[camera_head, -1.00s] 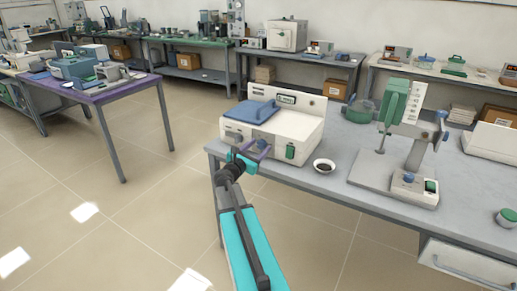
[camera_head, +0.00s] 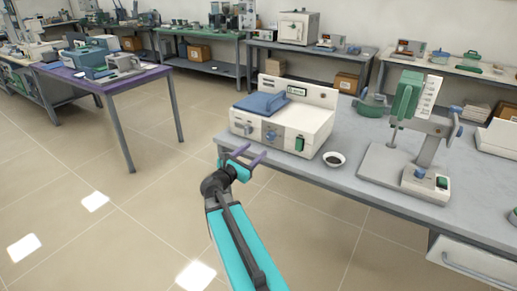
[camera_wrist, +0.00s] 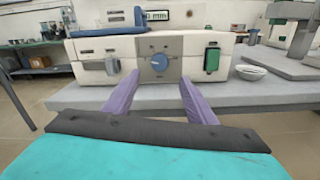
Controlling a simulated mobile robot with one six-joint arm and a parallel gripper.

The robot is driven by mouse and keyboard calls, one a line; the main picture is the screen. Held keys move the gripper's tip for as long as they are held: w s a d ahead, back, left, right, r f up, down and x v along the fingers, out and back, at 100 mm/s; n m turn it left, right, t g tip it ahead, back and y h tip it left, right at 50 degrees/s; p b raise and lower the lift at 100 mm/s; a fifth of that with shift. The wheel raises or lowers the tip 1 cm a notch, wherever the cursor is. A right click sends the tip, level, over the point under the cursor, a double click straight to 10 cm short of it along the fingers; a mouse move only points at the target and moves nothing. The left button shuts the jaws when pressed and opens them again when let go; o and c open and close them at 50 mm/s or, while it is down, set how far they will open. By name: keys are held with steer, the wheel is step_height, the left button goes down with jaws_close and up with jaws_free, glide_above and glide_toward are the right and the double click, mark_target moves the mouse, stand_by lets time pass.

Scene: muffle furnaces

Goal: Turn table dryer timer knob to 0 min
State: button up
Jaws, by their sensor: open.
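The white table dryer (camera_head: 312,128) with a blue lid (camera_head: 262,104) stands on the grey bench near its left end. Its blue round timer knob (camera_head: 270,136) is on the front panel; it also shows in the wrist view (camera_wrist: 159,62), with a pale pointer mark towards its left. A display (camera_wrist: 156,16) above is partly legible, ending in what looks like "0 min". My gripper (camera_head: 252,154) is open and empty, in front of the panel and apart from the knob. In the wrist view its purple fingers (camera_wrist: 159,78) straddle the line to the knob.
A green rocker switch (camera_wrist: 212,59) is right of the knob and a grey latch-like part (camera_wrist: 112,65) left. The floor in front is clear.

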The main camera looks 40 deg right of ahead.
steer(key=shift+v, duration=1.3)
steer(key=a+f+n+y+p, duration=0.2)
steer(key=a+f, duration=0.7)
steer(key=f, duration=0.4)
steer(key=s+a+f+m+g+y, duration=0.1)
steer(key=s+a+f+y, duration=0.15)
steer(key=f, duration=0.35)
steer(key=s+a+f+m+g+y+p, duration=0.1)
steer(key=s+a+f, duration=0.25)
steer(key=f, duration=0.25)
steer(key=s+a+f+m+g+y, duration=0.1)
steer(key=s+a+f, duration=0.2)
steer(key=f, duration=0.3)
steer(key=s+a+f+m+g+y+p, duration=0.1)
steer(key=s+a+f+m+g+y, duration=0.6)
steer(key=s+a+f, duration=0.75)
steer(key=s+a+m+y, duration=0.4)
steer(key=s+a+m, duration=0.4)
steer(key=a+m, duration=0.1)
steer(key=shift+f+m, duration=0.25)
steer(key=shift+m, duration=0.65)
